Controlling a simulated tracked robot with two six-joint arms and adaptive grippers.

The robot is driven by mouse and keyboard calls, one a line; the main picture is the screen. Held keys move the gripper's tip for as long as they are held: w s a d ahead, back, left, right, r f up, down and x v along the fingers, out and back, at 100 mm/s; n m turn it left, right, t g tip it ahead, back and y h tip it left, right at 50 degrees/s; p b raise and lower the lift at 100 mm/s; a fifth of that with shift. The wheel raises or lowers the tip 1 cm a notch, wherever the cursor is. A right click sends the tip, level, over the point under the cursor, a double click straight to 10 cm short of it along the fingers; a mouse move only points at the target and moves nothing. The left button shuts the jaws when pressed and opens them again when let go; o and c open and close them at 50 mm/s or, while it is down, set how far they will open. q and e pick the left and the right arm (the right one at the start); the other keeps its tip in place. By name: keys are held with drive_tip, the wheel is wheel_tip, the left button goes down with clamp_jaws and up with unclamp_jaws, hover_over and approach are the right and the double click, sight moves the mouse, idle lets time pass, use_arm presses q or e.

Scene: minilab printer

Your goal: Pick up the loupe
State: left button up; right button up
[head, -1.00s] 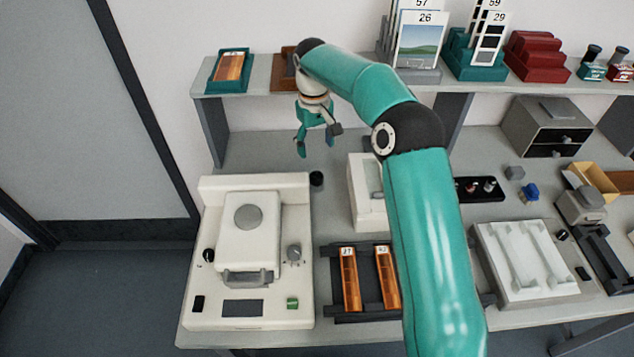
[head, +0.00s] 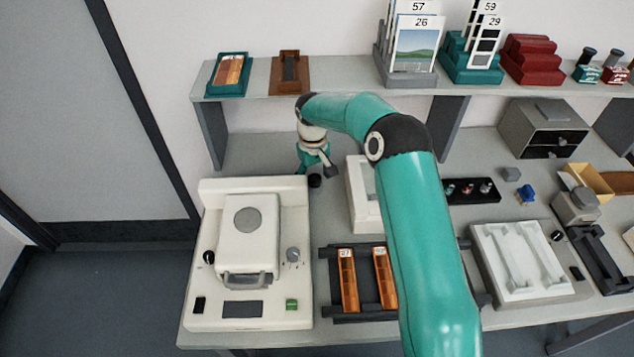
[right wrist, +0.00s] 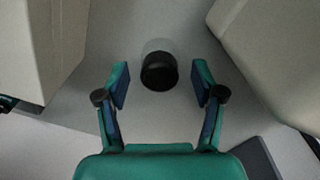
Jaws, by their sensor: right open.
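The loupe, a small black cylinder with a clear part, stands on the bench behind the white printer's right corner in the head view (head: 315,181). It also shows in the right wrist view (right wrist: 158,74), centred between and just beyond the fingertips. My right gripper (head: 311,170) is low over the bench beside the loupe in the head view. In the right wrist view the right gripper (right wrist: 160,84) is open and empty, with a finger on each side of the loupe's line. My left gripper is not in view.
The white printer (head: 300,205) stands in front of the loupe. A white box with a pale panel (head: 361,205) stands to its right. The shelf (head: 345,88) runs above the back of the bench. Bare bench lies behind the loupe.

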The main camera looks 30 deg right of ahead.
drive_tip(key=c, duration=1.1)
drive_tip(key=shift+c, duration=0.2)
drive_tip(key=shift+r, duration=0.2)
